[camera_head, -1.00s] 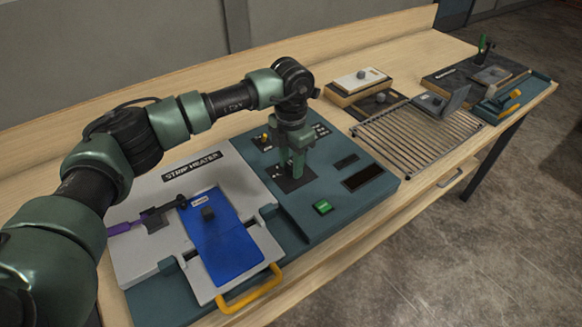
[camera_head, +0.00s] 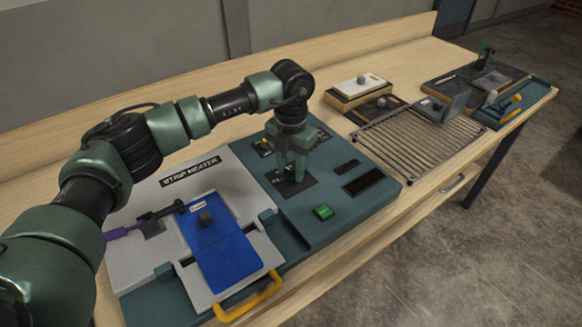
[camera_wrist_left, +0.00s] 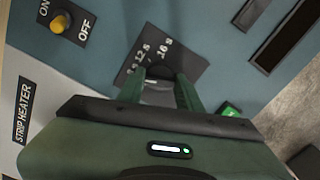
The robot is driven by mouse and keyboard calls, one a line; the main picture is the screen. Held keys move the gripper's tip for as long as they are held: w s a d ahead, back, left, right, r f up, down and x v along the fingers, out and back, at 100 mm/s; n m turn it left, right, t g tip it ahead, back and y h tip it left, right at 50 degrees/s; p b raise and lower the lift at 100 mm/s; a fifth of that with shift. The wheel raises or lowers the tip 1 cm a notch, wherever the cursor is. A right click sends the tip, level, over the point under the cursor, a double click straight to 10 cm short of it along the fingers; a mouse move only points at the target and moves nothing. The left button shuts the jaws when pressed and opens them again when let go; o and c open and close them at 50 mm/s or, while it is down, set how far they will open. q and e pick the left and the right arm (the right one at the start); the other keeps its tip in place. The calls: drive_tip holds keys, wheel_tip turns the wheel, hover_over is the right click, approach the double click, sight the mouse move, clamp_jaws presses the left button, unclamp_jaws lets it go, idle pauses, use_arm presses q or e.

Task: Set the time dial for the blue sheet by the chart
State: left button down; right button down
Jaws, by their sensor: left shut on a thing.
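The time dial (camera_wrist_left: 160,72) is a dark knob on a black plate (camera_wrist_left: 190,68) with white marks; "12 s" and "16 s" are readable. My left gripper (camera_head: 291,175) points down at this plate on the teal console and is shut on the dial, one finger on each side. The fingers hide most of the dial and its pointer, so its setting cannot be read. I cannot make out a chart clearly. My right gripper is not in view.
A yellow ON/OFF switch (camera_wrist_left: 60,23), a green button (camera_head: 323,212) and dark panels (camera_head: 363,184) surround the dial. A yellow handle (camera_head: 250,298) sticks out in front. A wire rack (camera_head: 400,145) stands to the right. A purple-handled part (camera_head: 122,231) lies at left.

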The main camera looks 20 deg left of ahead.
sight(291, 170)
use_arm(q)
drive_tip(key=c, duration=0.9)
unclamp_jaws()
drive_tip(key=shift+c, duration=0.2)
wheel_tip(291, 170, up, 7)
drive_tip(key=shift+r+b, duration=0.15)
drive_tip(key=shift+b, duration=0.9)
drive_tip(key=shift+r, duration=0.3)
